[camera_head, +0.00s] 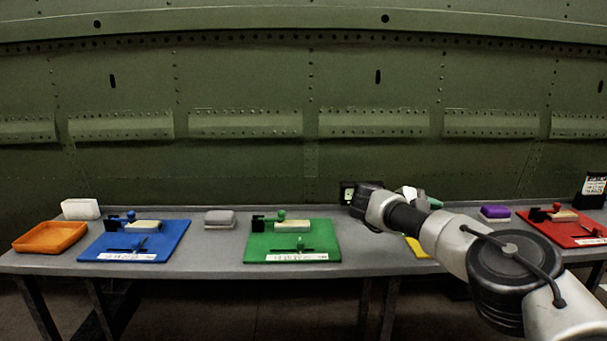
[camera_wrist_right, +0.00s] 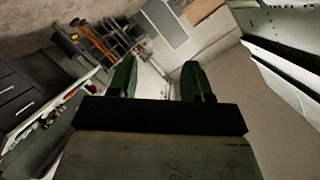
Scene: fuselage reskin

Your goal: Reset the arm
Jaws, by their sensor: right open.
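My right arm (camera_head: 455,240) comes in from the right in the head view and reaches over the grey table (camera_head: 225,268). Its dark wrist end (camera_head: 365,196) is above the table's back part, right of the green mat. The fingers cannot be made out clearly in that view. In the right wrist view my right gripper (camera_wrist_right: 158,82) shows two green fingers spread apart with nothing between them. The wrist looks tilted, facing the room rather than the tabletop. My left gripper is not in view.
On the table are an orange tray (camera_head: 48,237), a blue mat (camera_head: 170,245), a green mat (camera_head: 258,238) and a red mat (camera_head: 560,230) with tools. A green riveted fuselage wall (camera_head: 240,80) rises behind.

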